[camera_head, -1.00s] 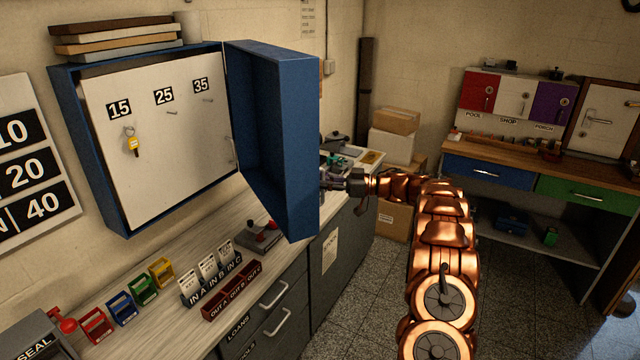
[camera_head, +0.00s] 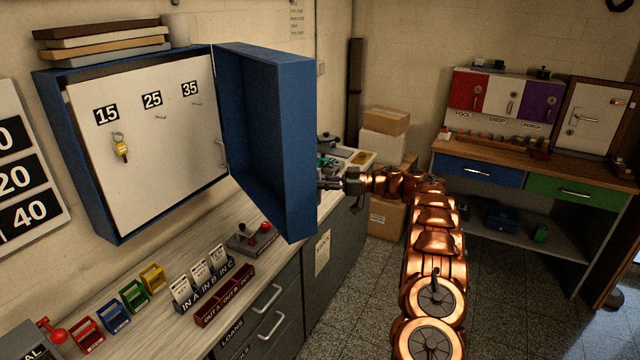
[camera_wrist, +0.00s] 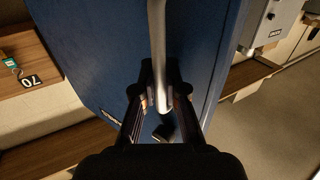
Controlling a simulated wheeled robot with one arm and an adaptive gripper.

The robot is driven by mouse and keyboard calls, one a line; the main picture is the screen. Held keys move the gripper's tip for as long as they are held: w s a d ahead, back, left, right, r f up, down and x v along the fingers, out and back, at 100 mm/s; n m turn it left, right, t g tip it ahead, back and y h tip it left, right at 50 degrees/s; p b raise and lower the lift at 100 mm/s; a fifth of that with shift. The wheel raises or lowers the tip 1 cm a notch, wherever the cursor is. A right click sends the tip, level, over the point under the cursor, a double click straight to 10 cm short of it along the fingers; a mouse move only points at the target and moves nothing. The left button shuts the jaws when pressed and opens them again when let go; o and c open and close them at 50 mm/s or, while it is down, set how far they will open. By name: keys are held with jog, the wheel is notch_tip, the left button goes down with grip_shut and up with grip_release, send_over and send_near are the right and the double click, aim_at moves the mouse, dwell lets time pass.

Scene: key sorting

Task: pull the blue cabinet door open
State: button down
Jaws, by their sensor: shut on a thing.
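The blue cabinet door (camera_head: 285,140) stands swung wide open from the blue cabinet (camera_head: 85,155) on the wall. Inside, a white board (camera_head: 150,165) shows labels 15, 25 and 35, and a yellow-tagged key (camera_head: 121,149) hangs under 15. My gripper (camera_head: 326,183) is at the door's outer face, its tips partly hidden behind the door edge. In the wrist view, my gripper (camera_wrist: 163,100) is shut on the door's metal handle (camera_wrist: 157,45), which runs between the fingers in front of the blue panel.
The counter (camera_head: 190,250) below holds coloured holders, IN trays (camera_head: 205,283) and red OUT boxes (camera_head: 226,295). Cardboard boxes (camera_head: 386,122) stand beyond the door. A workbench (camera_head: 500,155) is at the right. The speckled floor between is clear.

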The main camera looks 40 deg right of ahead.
jog(key=c, duration=1.2)
grip_release()
jog(key=v, duration=0.7)
jog(key=shift+d, duration=0.15)
jog(key=shift+s, duration=0.15)
